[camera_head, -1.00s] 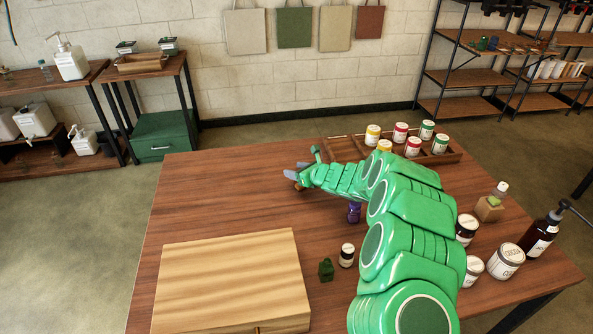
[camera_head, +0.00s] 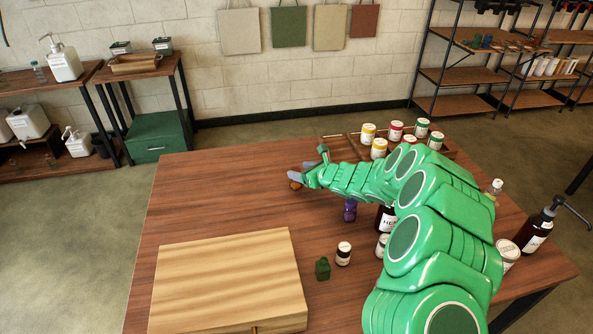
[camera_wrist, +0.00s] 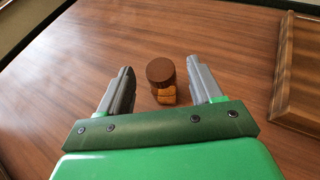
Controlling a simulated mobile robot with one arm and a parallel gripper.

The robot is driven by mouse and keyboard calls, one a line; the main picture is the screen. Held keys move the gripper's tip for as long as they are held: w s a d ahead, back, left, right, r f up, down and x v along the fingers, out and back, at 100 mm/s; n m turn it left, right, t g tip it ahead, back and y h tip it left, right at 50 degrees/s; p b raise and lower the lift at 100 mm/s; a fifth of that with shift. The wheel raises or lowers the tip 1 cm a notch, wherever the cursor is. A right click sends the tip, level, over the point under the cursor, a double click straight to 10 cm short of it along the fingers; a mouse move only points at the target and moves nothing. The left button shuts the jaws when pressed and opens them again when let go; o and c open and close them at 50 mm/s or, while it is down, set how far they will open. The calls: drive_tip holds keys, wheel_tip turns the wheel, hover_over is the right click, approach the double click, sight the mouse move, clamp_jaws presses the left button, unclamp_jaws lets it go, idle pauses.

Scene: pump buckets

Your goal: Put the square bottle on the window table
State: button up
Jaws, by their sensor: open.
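A small amber bottle with a round brown cap (camera_wrist: 161,78) stands on the wooden table between my fingers in the wrist view; its body looks square. In the head view only a bit of it (camera_head: 296,185) shows beside my fingertips. My gripper (camera_wrist: 159,72) is open, one finger on each side of the bottle, with gaps on both sides. The gripper (camera_head: 301,170) also shows in the head view, low over the table's left-middle part. A small dark green bottle (camera_head: 322,269) stands nearer the front. No window shows, so I cannot tell which table is the window table.
The wooden table (camera_head: 200,200) has a pale wooden box (camera_head: 225,280) at front left. A compartment tray (camera_head: 345,148) with several jars is at the back. A purple bottle (camera_head: 350,211), dark jar (camera_head: 343,254) and pump bottle (camera_head: 536,232) stand around my arm. Side tables (camera_head: 150,72) stand left.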

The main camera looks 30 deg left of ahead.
drive_tip(key=v, duration=0.6)
drive_tip(key=shift+d, duration=0.4)
drive_tip(key=shift+s+r, duration=0.1)
drive_tip(key=shift+s, duration=0.05)
